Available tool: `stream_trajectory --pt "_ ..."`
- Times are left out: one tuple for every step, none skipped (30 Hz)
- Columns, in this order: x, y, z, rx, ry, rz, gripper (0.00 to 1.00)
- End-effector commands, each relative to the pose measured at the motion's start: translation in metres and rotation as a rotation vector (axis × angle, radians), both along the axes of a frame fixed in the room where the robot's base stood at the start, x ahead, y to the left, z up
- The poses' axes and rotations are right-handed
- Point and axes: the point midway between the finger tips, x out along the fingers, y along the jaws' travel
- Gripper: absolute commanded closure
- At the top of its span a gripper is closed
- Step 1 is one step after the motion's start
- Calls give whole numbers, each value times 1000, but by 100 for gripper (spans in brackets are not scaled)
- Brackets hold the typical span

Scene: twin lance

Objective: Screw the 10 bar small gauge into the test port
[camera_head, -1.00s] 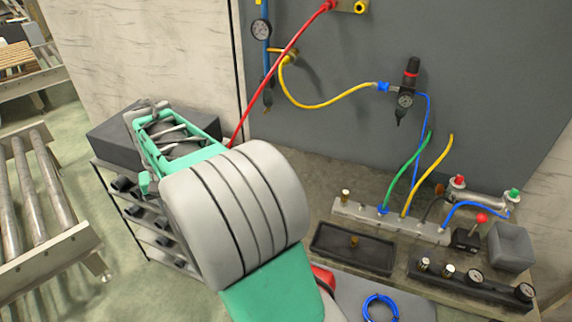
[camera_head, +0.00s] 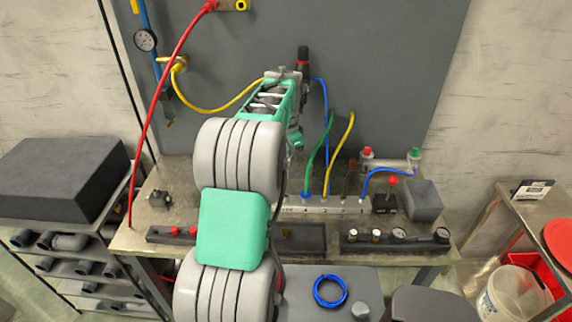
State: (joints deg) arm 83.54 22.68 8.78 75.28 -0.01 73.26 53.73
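A black rack (camera_head: 412,241) on the bench holds two small round gauges, one near its middle (camera_head: 400,234) and one at its right end (camera_head: 441,235). Their dial markings are too small to read, so I cannot tell which is the 10 bar one. A grey manifold block (camera_head: 330,209) with hoses in its top lies behind the rack. Its left end is partly behind my arm, and I cannot identify the test port. My arm reaches over the bench towards the wall panel. My gripper's fingers are hidden behind the arm.
A dark tray (camera_head: 304,238) lies in front of the manifold, partly covered by my arm. A grey bin (camera_head: 424,201) stands right of the manifold. A red hose (camera_head: 157,90) hangs at the left. A coiled blue hose (camera_head: 330,291) lies in front.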

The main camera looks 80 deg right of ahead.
Motion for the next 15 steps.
stream_trajectory --pt "-2 -1 0 0 0 -6 100" --pt "-2 -1 0 0 0 -7 100" --pt "-2 -1 0 0 0 -6 100" --pt "-1 -1 0 0 0 -5 100" --pt "-1 -1 0 0 0 -5 100" --pt "-1 -1 0 0 0 -4 100" --pt "-1 0 0 0 0 -4 100" --pt "-1 0 0 0 0 -4 100" --pt "-1 0 1 0 0 -3 100" --pt "0 0 1 0 0 -3 100" --pt "0 1 1 0 0 -3 100" --pt "1 2 1 0 0 -3 100" --pt "1 2 -3 0 0 -3 100" --pt "1 1 -5 0 0 -3 100" --pt "1 1 -9 0 0 -3 100"
